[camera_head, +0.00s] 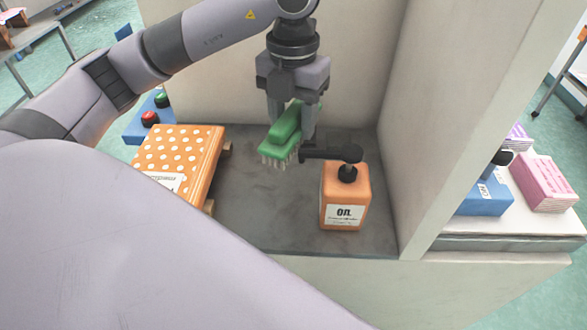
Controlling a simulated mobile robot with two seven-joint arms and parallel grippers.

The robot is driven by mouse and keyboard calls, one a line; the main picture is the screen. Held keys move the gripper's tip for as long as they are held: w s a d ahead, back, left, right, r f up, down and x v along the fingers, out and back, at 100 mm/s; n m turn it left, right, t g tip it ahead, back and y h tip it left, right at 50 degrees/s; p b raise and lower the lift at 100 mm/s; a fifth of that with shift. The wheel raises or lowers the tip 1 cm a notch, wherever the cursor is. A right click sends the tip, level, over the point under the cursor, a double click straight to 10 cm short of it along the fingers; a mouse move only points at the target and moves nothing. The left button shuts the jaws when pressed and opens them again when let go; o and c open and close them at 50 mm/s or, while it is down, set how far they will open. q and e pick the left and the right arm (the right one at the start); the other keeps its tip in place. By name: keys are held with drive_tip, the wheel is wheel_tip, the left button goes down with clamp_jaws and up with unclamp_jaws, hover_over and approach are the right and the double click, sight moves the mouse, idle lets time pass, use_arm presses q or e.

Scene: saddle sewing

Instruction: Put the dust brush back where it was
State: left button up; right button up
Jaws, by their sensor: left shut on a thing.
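The dust brush (279,146) has a green body and pale bristles pointing down. My left gripper (292,122) comes down from above and is shut on the dust brush. It holds the brush over the grey floor of the recess (258,215), toward the back. I cannot tell whether the bristles touch the floor. My right gripper is not in view.
An orange bottle (345,200) with a black pump nozzle stands just right of the brush. An orange polka-dot box (180,158) lies to the left. Pale walls close the back and right. The floor between box and bottle is clear.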

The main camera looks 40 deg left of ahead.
use_arm(q)
wheel_tip(320, 180, down, 11)
drive_tip(key=shift+r+p, duration=0.1)
drive_tip(key=shift+p, duration=0.25)
drive_tip(key=shift+f, duration=0.45)
drive_tip(key=shift+f, duration=0.1)
drive_tip(key=o, duration=1)
drive_tip(key=shift+r, duration=0.45)
wheel_tip(320, 180, up, 11)
drive_tip(key=shift+r+b, duration=0.2)
drive_tip(key=shift+b, duration=0.1)
